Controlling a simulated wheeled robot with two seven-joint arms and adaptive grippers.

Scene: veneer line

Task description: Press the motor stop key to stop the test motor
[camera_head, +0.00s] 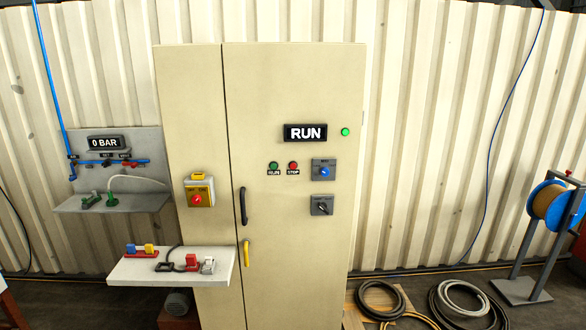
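The motor stop key is a red round button (293,165) labelled STOP on the beige cabinet door (270,100). A green round button (273,165) labelled RUN sits just left of it. A dark display (305,133) above them reads RUN, and a small green lamp (345,132) to its right looks lit. Part of a motor (176,303) shows low under the white shelf; I cannot tell whether it turns. Neither of my grippers is in view.
A blue-knob switch (324,170) and a black-knob switch (321,206) sit right of the keys. A yellow isolator with a red knob (198,192) and a white shelf (130,271) with small parts stick out at left. Hoses (465,300) lie on the floor.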

